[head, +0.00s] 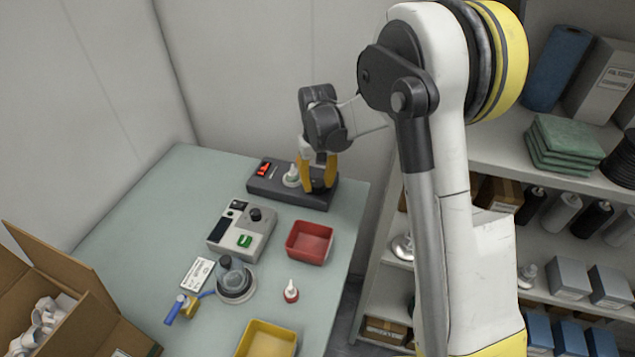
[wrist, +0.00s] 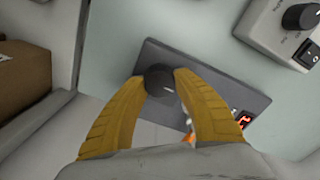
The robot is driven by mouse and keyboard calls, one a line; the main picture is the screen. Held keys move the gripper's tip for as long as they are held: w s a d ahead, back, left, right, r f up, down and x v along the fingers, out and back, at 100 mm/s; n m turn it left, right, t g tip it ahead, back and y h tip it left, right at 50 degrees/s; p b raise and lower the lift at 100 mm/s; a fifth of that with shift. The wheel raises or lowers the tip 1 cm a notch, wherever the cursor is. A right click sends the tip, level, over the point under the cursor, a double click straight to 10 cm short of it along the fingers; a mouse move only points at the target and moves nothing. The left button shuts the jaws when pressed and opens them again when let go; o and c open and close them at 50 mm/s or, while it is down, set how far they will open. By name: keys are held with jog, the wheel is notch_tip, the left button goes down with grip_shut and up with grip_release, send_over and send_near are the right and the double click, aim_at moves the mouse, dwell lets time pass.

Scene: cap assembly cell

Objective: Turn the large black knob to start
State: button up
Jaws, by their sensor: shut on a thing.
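The large black knob (wrist: 158,79) sits on a dark grey panel (wrist: 205,83) in the wrist view. My gripper (wrist: 162,78) has its two yellow fingers on opposite sides of the knob, shut on it. In the head view my gripper (head: 317,174) is at the right part of the dark panel (head: 265,186), at the back of the table, and its fingers mostly hide the knob. The panel also carries a red lit part (head: 264,168) on its left and a white nozzle-like piece (head: 291,177) beside my fingers.
A grey control box (head: 226,243) with a smaller black knob (head: 255,214) and green switch stands in front of the panel.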

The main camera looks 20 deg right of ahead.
aim_at(318, 182)
jog(key=o, duration=1.2)
notch_tip(318, 182, up, 12)
